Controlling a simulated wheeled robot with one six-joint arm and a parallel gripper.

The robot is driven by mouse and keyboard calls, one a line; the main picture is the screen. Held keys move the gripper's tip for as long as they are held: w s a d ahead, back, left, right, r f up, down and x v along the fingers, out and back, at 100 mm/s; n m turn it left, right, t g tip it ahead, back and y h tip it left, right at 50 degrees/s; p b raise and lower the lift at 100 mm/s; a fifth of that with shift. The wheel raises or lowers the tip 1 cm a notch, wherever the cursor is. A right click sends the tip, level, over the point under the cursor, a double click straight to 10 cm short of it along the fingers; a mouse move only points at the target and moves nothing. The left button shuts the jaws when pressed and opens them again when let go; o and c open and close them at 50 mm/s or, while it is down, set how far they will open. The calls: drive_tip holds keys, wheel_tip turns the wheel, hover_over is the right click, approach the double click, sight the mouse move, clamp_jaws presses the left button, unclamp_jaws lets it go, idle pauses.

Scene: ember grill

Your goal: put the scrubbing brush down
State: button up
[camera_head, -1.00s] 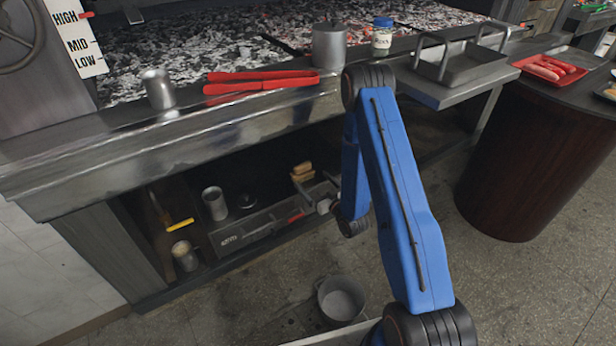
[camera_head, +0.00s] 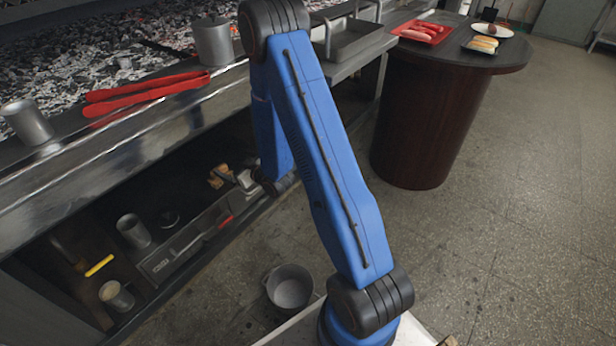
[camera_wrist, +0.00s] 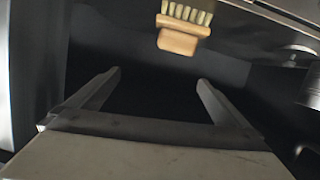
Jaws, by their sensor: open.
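The scrubbing brush (camera_wrist: 180,38) shows at the top of the wrist view, a tan wooden block with pale bristles. It is beyond my fingertips, and a gap shows between it and both fingers. My gripper (camera_wrist: 159,80) is open, with nothing between its fingers. In the head view, a small tan shape that looks like the brush (camera_head: 220,175) is in the recess under the grill counter, just left of my gripper (camera_head: 245,181). What the brush rests on is hard to make out.
Metal cups (camera_head: 133,231) and a yellow-handled tool (camera_head: 99,265) are in the recess. A pot (camera_head: 289,287) is on the floor. Red tongs (camera_head: 145,92) lie on the counter's edge above. A round dark table (camera_head: 430,110) stands right; the floor there is clear.

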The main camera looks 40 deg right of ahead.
drive_tip(key=s+d+r+m+g+h, duration=0.1)
drive_tip(key=s+d+r+g+h, duration=0.15)
drive_tip(key=s+r, duration=0.65)
drive_tip(key=s+d+r+m+g+h, duration=0.1)
drive_tip(key=s+r+g+h, duration=0.3)
drive_tip(key=r, duration=0.9)
drive_tip(key=s+r+g, duration=0.1)
drive_tip(key=s+r, duration=0.1)
drive_tip(key=s, duration=0.9)
drive_tip(key=s+a+r+m+g+y, duration=0.1)
drive_tip(key=s+r, duration=0.2)
drive_tip(key=s, duration=0.8)
drive_tip(key=s+r+m+g+y, duration=0.1)
drive_tip(key=s+r, duration=0.1)
drive_tip(key=s, duration=1)
drive_tip(key=shift+a+r, duration=0.25)
drive_tip(key=shift+r, duration=0.05)
drive_tip(key=shift+g+y, duration=0.25)
